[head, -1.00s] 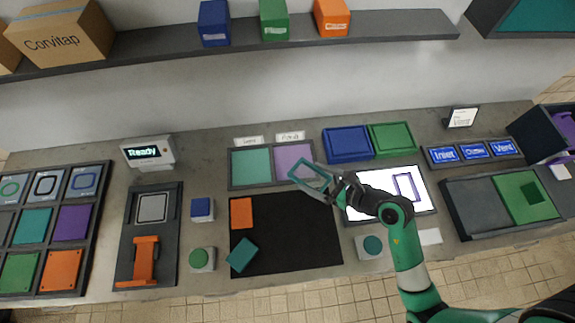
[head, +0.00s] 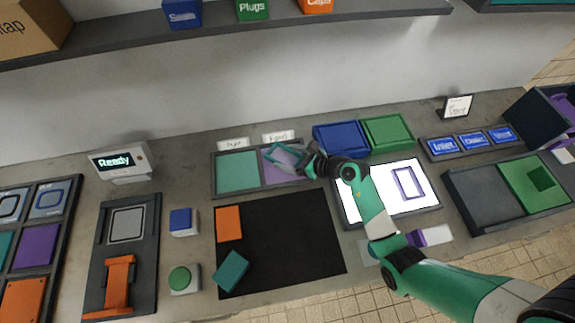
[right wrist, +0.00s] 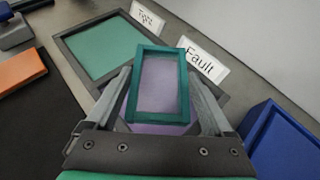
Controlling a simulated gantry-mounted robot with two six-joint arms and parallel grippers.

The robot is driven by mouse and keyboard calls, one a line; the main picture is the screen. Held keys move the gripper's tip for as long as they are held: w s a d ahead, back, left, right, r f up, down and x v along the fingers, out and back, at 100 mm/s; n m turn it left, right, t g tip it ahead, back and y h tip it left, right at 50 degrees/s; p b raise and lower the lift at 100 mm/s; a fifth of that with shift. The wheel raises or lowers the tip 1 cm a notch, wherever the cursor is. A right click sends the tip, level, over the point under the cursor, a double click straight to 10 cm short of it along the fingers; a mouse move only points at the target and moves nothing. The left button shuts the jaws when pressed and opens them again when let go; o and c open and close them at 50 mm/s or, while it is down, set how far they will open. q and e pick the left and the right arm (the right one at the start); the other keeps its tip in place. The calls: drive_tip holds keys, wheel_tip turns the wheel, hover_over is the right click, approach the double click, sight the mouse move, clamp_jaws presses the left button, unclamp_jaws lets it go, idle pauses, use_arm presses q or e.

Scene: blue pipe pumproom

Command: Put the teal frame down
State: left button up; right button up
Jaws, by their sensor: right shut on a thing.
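The teal frame (head: 275,155) is a thin rectangular ring, held in my right gripper (head: 305,160) over the purple pad (head: 272,176) of a two-part dark tray (head: 214,181). In the right wrist view, the frame (right wrist: 160,115) sits between the two fingers (right wrist: 160,82), and purple shows through its opening. A card reading "Fault" (right wrist: 200,62) stands behind that side. The teal pad (right wrist: 103,42) beside it is bare. I cannot tell whether the frame touches the purple pad. My left gripper is out of view.
A black mat (head: 290,250) with an orange block (head: 229,223) and a teal block (head: 232,269) lies in front of the tray. Blue (head: 340,139) and green (head: 387,132) trays and a lit white panel (head: 420,178) stand to the right.

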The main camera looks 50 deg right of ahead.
sight(287, 162)
drive_tip(key=shift+w+d+f, duration=0.1)
drive_tip(key=shift+w+f, duration=0.1)
drive_tip(key=f+b, duration=0.1)
drive_tip(key=f, duration=0.1)
drive_tip(key=f+b, duration=0.1)
drive_tip(key=shift+w+f, duration=0.2)
drive_tip(key=shift+f, duration=0.15)
drive_tip(key=shift+r, duration=0.1)
drive_tip(key=o, duration=1.2)
drive_tip(key=shift+c, duration=0.2)
